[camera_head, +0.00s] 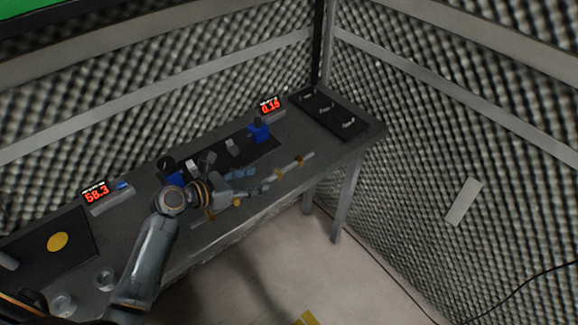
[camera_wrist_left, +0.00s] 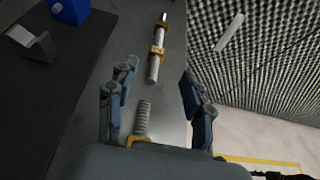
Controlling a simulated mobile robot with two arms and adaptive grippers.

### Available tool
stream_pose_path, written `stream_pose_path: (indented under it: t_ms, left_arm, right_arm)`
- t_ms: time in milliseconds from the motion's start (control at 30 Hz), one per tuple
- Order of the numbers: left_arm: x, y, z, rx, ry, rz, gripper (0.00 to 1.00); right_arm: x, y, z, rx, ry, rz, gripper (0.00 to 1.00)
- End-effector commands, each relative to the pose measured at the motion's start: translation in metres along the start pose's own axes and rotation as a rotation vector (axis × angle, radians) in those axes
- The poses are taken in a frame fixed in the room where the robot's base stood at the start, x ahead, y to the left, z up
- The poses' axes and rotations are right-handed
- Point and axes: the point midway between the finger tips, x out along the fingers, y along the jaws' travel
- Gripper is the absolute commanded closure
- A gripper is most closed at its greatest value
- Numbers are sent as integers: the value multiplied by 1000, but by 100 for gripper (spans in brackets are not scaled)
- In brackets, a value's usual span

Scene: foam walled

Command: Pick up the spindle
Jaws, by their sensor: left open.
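A thin grey rod with gold collars (camera_head: 289,167) lies along the front edge of the grey table (camera_head: 335,148). In the left wrist view the rod (camera_wrist_left: 155,68) lies ahead, around and beyond the fingertips. A separate-looking threaded piece (camera_wrist_left: 143,118) shows nearer, between the fingers, with a gold bracket at its near end. I cannot tell whether these are one spindle or two parts. My left gripper (camera_head: 251,181) is open over the front of the table. In the left wrist view its two fingers (camera_wrist_left: 160,78) stand apart on either side, with nothing gripped. My right gripper is not seen.
A blue block (camera_head: 259,133) stands on a black mat behind the gripper. A black tray (camera_head: 318,104) with several small parts is at the right end. Two red displays (camera_head: 96,192) (camera_head: 270,106) stand at the back. A yellow disc (camera_head: 57,242) lies left. Foam walls enclose the table.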

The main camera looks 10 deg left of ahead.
Motion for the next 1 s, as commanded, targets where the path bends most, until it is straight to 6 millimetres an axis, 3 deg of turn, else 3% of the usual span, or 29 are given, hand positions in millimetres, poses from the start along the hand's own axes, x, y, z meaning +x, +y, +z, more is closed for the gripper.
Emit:
stream_pose_path:
  t_ms: [600, 867, 900, 1000]
  left_arm:
    - [71, 4, 1, 2, 2, 0, 49]
    - [75, 4, 0, 4, 2, 2, 49]
    - [75, 4, 0, 3, 2, 2, 51]
    - [75, 4, 0, 3, 2, 2, 71]
  right_arm:
    - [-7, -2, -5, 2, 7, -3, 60]
    - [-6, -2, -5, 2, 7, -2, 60]
    - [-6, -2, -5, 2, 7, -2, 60]
    - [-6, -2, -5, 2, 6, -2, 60]
